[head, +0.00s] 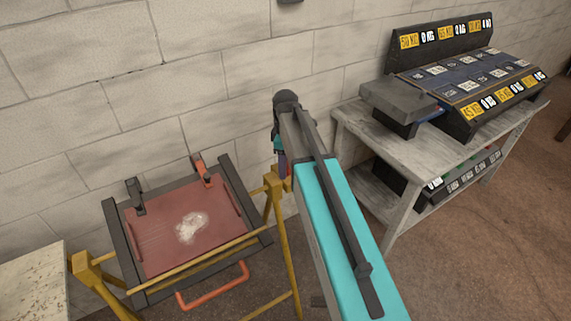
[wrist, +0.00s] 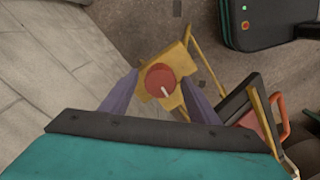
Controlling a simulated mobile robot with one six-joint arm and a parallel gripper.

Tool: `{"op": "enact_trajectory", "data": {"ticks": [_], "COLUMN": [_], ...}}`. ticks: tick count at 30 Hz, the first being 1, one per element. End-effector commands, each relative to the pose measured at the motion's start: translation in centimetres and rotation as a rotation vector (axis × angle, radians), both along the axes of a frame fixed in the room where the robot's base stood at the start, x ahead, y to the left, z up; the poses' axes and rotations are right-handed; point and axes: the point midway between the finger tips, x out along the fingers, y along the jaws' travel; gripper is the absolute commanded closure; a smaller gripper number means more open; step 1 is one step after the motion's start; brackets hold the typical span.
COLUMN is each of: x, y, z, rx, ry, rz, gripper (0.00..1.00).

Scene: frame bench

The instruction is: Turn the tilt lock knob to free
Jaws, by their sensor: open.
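The tilt lock knob (wrist: 158,79) is a round red knob with a white pointer line, on a yellow bracket (wrist: 178,62) of the stand. In the wrist view its pointer runs toward the lower right. My gripper (wrist: 159,77) is open, with one purple finger on each side of the knob; I cannot tell whether they touch it. In the head view my gripper (head: 283,165) is at the top of the stand's right yellow post (head: 275,205), and the knob is mostly hidden there. The stand carries a dark frame (head: 116,222) with a reddish panel (head: 160,240).
The panel has a pale patch (head: 192,227), two clamps at its far edge and an orange-red handle (head: 215,292) in front. A grey bench (head: 350,125) with a weight rack stands right. A pale table (head: 35,285) is at lower left. A brick wall is behind.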

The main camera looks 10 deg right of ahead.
Motion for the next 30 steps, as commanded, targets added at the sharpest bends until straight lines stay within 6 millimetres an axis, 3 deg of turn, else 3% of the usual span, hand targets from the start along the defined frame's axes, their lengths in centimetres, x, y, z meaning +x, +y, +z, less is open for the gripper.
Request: {"op": "enact_trajectory", "data": {"ticks": [11,30], "x": [0.1,0.1], "y": [0.0,-0.1], "z": [2.2,9.5], "rx": [0.0,0.0], "ry": [-0.002,-0.003], "rz": [0.0,0.0], "gripper": [0.45,0.45]}}
